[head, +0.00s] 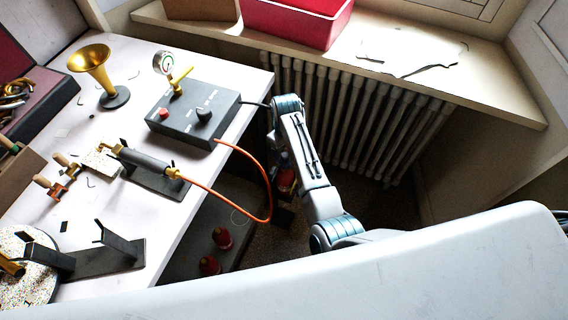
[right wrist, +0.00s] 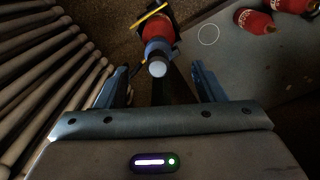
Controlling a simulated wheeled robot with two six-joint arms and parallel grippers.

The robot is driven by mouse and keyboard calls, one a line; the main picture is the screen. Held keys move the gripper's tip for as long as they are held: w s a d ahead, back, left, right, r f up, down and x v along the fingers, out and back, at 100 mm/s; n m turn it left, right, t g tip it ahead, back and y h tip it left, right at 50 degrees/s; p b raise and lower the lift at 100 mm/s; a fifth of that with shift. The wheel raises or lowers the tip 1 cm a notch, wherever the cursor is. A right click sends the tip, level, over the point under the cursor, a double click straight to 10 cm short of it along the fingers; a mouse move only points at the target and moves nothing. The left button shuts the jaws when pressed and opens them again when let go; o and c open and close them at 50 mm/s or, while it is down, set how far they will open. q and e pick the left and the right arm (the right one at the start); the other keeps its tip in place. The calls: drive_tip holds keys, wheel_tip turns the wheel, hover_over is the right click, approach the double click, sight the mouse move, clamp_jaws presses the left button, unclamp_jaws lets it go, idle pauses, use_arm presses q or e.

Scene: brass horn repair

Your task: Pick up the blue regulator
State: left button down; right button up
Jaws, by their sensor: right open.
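The blue regulator (right wrist: 158,47) shows in the right wrist view on a red cylinder (right wrist: 155,27), with a round pale end facing the camera. In the head view the red cylinder (head: 286,183) stands low beside the bench, partly hidden by my right arm. My right gripper (right wrist: 160,84) is open, its two blue-grey fingers spread to either side of the line to the regulator. The regulator lies just beyond the fingertips, roughly centred between them. I cannot tell whether anything touches. My left gripper is not in view.
The white bench (head: 140,215) holds a gauge on a dark control box (head: 195,118), a brass horn (head: 95,65) and a torch with an orange hose (head: 255,215) looping off the edge. A ribbed radiator (head: 350,115) stands close by. Red bottles (head: 222,238) are on a low shelf.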

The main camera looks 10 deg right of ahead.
sight(285, 160)
wheel_tip(285, 160, down, 2)
drive_tip(key=shift+f, duration=0.7)
drive_tip(key=f, duration=0.3)
drive_tip(key=shift+w+f, duration=0.25)
drive_tip(key=shift+f, duration=0.4)
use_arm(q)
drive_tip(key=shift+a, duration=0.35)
use_arm(e)
drive_tip(key=c, duration=1.3)
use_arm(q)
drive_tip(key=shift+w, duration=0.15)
use_arm(e)
drive_tip(key=shift+o, duration=0.2)
drive_tip(key=shift+r, duration=0.1)
